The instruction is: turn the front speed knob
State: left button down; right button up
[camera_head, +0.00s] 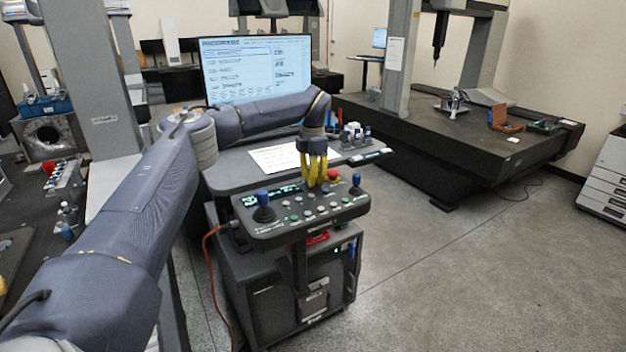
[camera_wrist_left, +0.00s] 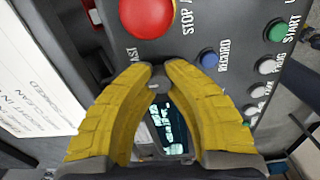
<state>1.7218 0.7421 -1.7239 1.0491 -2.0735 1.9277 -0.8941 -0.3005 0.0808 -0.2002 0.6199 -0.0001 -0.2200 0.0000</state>
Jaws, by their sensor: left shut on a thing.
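My left gripper (camera_head: 317,184) reaches down from above onto the grey control panel (camera_head: 298,219) on the console. In the left wrist view its yellow fingers (camera_wrist_left: 158,72) are closed around a small dark grey knob (camera_wrist_left: 158,82), the speed knob, with the word FAST printed close by. Most of the knob is hidden between the fingertips, so I cannot tell its turn angle. In the head view the fingers hide the knob. My right gripper is in neither view.
The red stop button (camera_head: 333,174) sits close beside the fingers and also shows in the wrist view (camera_wrist_left: 147,14). Blue-topped joysticks stand at the left (camera_head: 263,198) and right (camera_head: 356,180) of the panel. A lit display (camera_wrist_left: 166,125) and several small buttons lie around. A monitor (camera_head: 257,70) stands behind.

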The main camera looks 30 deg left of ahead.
pick_arm(q)
jog(key=shift+n, duration=0.4)
jog(key=n, duration=0.4)
jog(key=shift+n, duration=0.3)
jog(key=n, duration=0.4)
jog(key=shift+n, duration=0.3)
jog(key=c, duration=1.2)
grip_release()
jog(key=shift+o, duration=0.2)
notch_tip(320, 180, up, 12)
